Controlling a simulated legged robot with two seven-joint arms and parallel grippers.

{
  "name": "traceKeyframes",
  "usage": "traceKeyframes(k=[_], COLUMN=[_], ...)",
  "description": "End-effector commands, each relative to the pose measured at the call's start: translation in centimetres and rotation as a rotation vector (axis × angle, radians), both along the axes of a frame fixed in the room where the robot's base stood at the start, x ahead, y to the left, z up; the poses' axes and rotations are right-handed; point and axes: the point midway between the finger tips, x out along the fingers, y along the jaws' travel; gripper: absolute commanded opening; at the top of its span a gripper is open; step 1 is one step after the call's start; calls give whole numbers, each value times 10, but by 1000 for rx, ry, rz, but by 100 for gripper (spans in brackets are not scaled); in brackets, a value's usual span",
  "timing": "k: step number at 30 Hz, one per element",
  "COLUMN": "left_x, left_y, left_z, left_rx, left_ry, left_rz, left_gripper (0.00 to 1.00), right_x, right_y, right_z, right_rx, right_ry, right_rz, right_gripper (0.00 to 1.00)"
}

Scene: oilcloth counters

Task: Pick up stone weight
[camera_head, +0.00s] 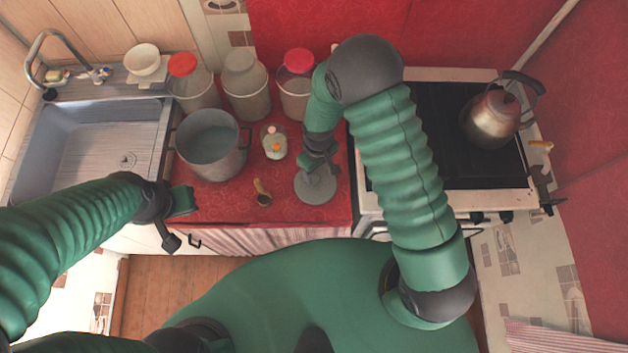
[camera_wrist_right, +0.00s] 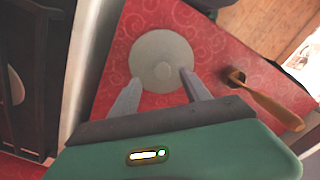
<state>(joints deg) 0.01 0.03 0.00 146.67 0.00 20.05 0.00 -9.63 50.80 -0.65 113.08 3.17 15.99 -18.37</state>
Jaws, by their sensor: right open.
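The stone weight is a round grey disc (camera_head: 318,190) with a small raised knob at its centre. It lies on the red oilcloth near the counter's front right. In the right wrist view the disc (camera_wrist_right: 158,50) lies just beyond the fingers. My right gripper (camera_head: 318,172) points down over the disc, with its fingers (camera_wrist_right: 160,78) open and nothing between them. The fingertips overlap the disc's near part in the wrist view; I cannot tell whether they touch it. My left gripper (camera_head: 181,222) is open and empty by the counter's front left corner.
A wooden-handled tool (camera_head: 262,193) lies left of the disc. A small bottle (camera_head: 274,143), a grey pot (camera_head: 212,145) and several jars stand behind. The stove (camera_head: 440,135) with a kettle (camera_head: 492,118) is at right, the sink (camera_head: 100,150) at left.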

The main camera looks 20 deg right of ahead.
Motion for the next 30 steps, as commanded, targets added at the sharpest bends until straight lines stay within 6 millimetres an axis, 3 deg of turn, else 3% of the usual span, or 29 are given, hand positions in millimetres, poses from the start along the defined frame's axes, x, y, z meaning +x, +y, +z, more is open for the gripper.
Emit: traceKeyframes(k=[9, 16, 28, 30], left_x=[0, 0, 0, 0], left_y=[0, 0, 0, 0], left_z=[16, 14, 14, 14], left_rx=[0, 0, 0, 0], left_ry=[0, 0, 0, 0], left_rz=[-1, 0, -1, -1], left_gripper=[0, 0, 0, 0], right_x=[6, 7, 6, 6], right_y=[9, 7, 4, 5], right_z=[-45, -48, -48, -47], right_rx=[-11, -8, -5, -8], right_ry=[3, 0, 1, 2], right_rz=[2, 2, 0, 1], right_gripper=[56, 54, 2, 0])
